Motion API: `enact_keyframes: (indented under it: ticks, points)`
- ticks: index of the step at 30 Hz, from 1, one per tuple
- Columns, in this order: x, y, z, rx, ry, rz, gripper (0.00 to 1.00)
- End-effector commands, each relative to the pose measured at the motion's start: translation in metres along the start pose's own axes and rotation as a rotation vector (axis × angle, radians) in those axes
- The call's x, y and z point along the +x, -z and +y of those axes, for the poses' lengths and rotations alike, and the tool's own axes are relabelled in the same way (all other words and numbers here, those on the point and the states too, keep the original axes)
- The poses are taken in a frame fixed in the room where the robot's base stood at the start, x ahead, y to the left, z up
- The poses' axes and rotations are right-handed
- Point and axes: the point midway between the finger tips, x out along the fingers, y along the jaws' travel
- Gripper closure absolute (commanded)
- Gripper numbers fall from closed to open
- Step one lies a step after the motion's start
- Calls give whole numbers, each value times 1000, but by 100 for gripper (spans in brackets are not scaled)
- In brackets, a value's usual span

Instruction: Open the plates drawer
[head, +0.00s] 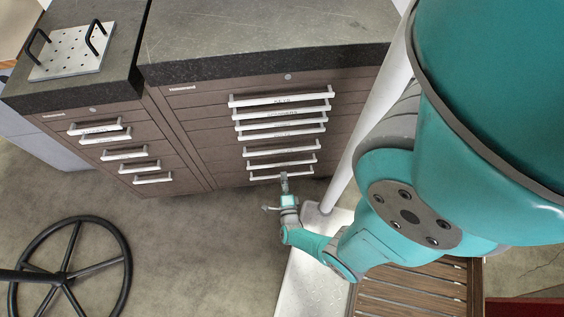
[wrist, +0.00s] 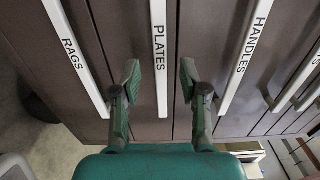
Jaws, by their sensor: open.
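The plates drawer's white handle (wrist: 161,62), marked PLATES, runs down the middle of the wrist view. The dark drawer front behind it looks flush with its neighbours, so the drawer appears closed. My gripper (wrist: 159,77) is open, with one green finger on each side of this handle in the picture. I see no finger touching the handle, and the depth between them is hard to tell. In the head view my gripper (head: 284,180) is low in front of the brown drawer cabinet (head: 200,140), at its bottom handles.
The RAGS handle (wrist: 75,57) lies to the left and the HANDLES handle (wrist: 245,58) to the right in the wrist view. A smaller drawer cabinet (head: 110,183) with a perforated plate (head: 70,55) on top stands left. A black handwheel (head: 65,272) is at lower left. Floor between is clear.

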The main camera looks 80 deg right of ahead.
Motion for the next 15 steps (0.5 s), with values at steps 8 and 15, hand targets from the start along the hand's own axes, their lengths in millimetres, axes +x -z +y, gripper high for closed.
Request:
enact_keyframes:
  ticks: [8,15]
  points:
    - [31,1,0,-1,0,4,56]
    - [58,0,0,-1,0,3,56]
